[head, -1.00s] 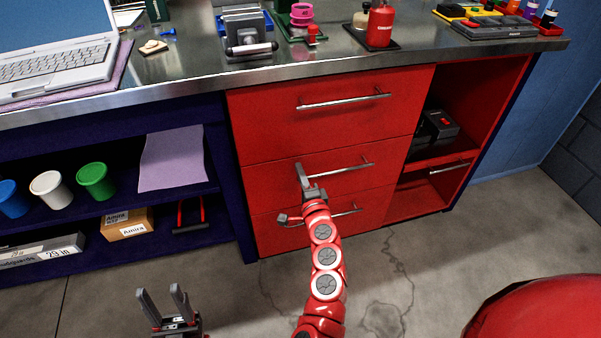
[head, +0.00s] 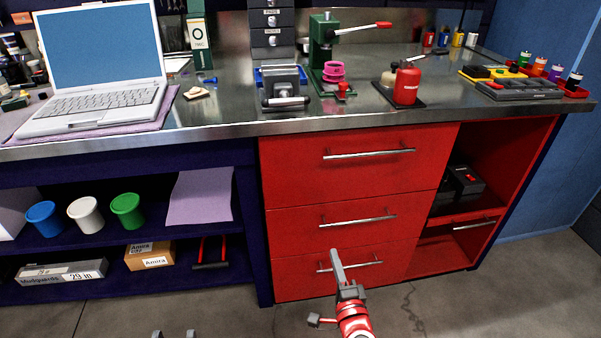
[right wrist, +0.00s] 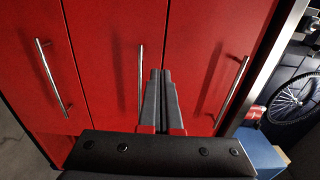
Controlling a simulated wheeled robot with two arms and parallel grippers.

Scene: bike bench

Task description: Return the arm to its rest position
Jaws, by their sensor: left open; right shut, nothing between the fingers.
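My right gripper (head: 337,265) is shut and empty. In the head view its fingers point up in front of the bottom red drawer (head: 289,276) and overlap that drawer's handle (head: 365,264). In the right wrist view the closed fingers (right wrist: 158,80) overlap the middle handle (right wrist: 141,85) of three red drawer fronts. I cannot tell the exact gap to the drawers, but nothing is gripped.
The drawers look closed under the metal bench top (head: 230,118). On the bench stand a laptop (head: 100,70), a green press (head: 325,50) and a red can (head: 407,83). Shelves at left hold cups (head: 86,215) and a box (head: 150,256). Concrete floor is free in front.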

